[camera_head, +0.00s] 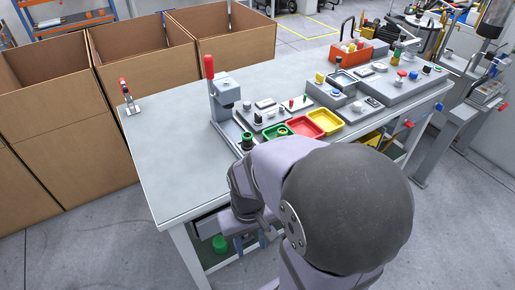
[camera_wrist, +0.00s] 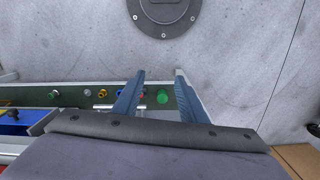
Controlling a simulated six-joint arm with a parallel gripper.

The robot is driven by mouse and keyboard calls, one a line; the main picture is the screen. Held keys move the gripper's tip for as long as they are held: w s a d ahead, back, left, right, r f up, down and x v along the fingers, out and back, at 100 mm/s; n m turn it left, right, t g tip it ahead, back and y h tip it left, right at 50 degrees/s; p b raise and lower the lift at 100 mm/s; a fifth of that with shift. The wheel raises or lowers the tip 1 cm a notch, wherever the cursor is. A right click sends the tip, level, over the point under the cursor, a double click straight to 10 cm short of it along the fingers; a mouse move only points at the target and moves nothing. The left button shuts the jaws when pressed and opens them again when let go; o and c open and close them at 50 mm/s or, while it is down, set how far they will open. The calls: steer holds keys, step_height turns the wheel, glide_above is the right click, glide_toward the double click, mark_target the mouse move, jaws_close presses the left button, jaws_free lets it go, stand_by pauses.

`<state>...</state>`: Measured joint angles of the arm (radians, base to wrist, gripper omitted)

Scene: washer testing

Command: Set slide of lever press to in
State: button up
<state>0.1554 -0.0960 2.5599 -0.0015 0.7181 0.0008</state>
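The lever press (camera_head: 224,98) stands on the workbench in the head view. It has a grey body, a red upright handle (camera_head: 209,67) and a base running toward the near edge. A dark knob (camera_head: 247,140) shows at the near end of this base. I cannot tell how far in or out the slide is. My gripper (camera_wrist: 158,85) is open and empty in the wrist view, with its two fingers apart. In the head view my arm is at the near side of the bench, and my fingertips are not clear. The press does not show in the wrist view.
Green (camera_head: 278,131), red (camera_head: 301,125) and yellow (camera_head: 325,120) trays sit right of the press, with several grey fixtures beyond. A red-handled clamp (camera_head: 128,97) stands at the left. Cardboard boxes (camera_head: 66,110) line the far left side. The left benchtop (camera_head: 170,160) is clear.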

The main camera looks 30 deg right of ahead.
steer(key=s+d+m+g+y+p, duration=0.1)
steer(key=s+d+m+g+p, duration=0.2)
steer(key=d, duration=0.4)
steer(key=w+d+m+t+y+p, duration=0.3)
steer(key=w+d+m+t+p, duration=0.15)
steer(key=d+m, duration=0.45)
steer(key=w+d+r+m+t+y, duration=0.1)
steer(key=w+r+m+t, duration=0.1)
steer(key=w+r+m, duration=0.3)
steer(key=w+d+r+m+t+y, duration=0.1)
steer(key=w+d+r+m+t, duration=0.1)
steer(key=w+r+m, duration=0.3)
steer(key=shift+w+d+r+m+t, duration=0.15)
steer(key=shift+w+r+m+t, duration=0.35)
steer(key=shift+w+m, duration=2)
steer(key=shift+w+f+n, duration=0.2)
steer(key=shift+w+n, duration=0.65)
steer(key=shift+n, duration=0.05)
steer(key=shift+p+x, duration=0.4)
steer(key=shift+x, duration=3.25)
steer(key=shift+r, duration=0.1)
